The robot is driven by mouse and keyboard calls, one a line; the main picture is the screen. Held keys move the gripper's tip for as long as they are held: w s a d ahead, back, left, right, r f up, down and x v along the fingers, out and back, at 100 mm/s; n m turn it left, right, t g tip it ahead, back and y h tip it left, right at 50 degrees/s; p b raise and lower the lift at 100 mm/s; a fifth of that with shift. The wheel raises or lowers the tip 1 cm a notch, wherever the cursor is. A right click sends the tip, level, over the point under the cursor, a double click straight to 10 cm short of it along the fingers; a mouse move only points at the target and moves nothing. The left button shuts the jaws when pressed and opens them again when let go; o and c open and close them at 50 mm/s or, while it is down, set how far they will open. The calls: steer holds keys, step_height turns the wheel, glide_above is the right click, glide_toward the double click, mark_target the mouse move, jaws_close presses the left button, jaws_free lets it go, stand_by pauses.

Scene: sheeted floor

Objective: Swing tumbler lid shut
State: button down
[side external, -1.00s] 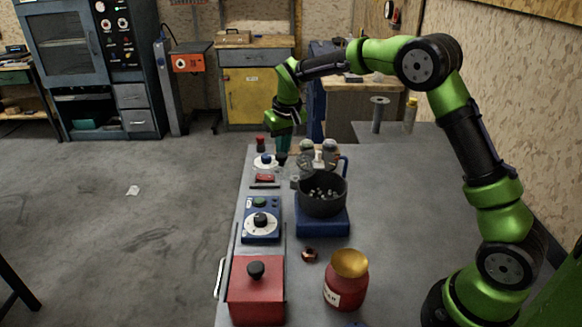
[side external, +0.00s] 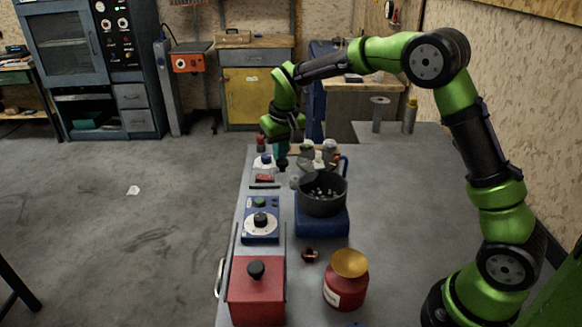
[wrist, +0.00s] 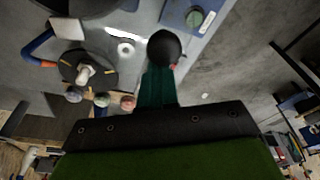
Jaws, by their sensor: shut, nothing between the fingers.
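The tumbler is a dark drum (side external: 322,205) holding small pale pieces, open at the top, on a blue base (side external: 322,222). What looks like its lid, a dark disc with a pale knob (side external: 319,161), stands raised behind the drum; it also shows in the wrist view (wrist: 88,72). A curved blue bar (wrist: 38,48) is beside it. My gripper (side external: 281,164) points down, left of the lid and apart from it. Its teal fingers (wrist: 160,65) are shut and empty, with a dark round shape at their end.
A blue control box (side external: 261,222) with a dial, a red box (side external: 257,290) with a black knob and a red jar (side external: 346,285) stand nearer the camera. Small bottles (side external: 265,161) stand near my gripper. The bench is clear on the right (side external: 405,200).

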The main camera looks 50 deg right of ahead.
mark_target(281, 163)
steer(key=shift+s+a, duration=0.5)
steer(key=shift+s+a, duration=0.65)
steer(key=shift+s, duration=0.35)
steer(key=shift+s+a, duration=0.25)
steer(key=shift+s, duration=0.25)
steer(key=shift+s+a, duration=0.2)
steer(key=shift+s, duration=0.35)
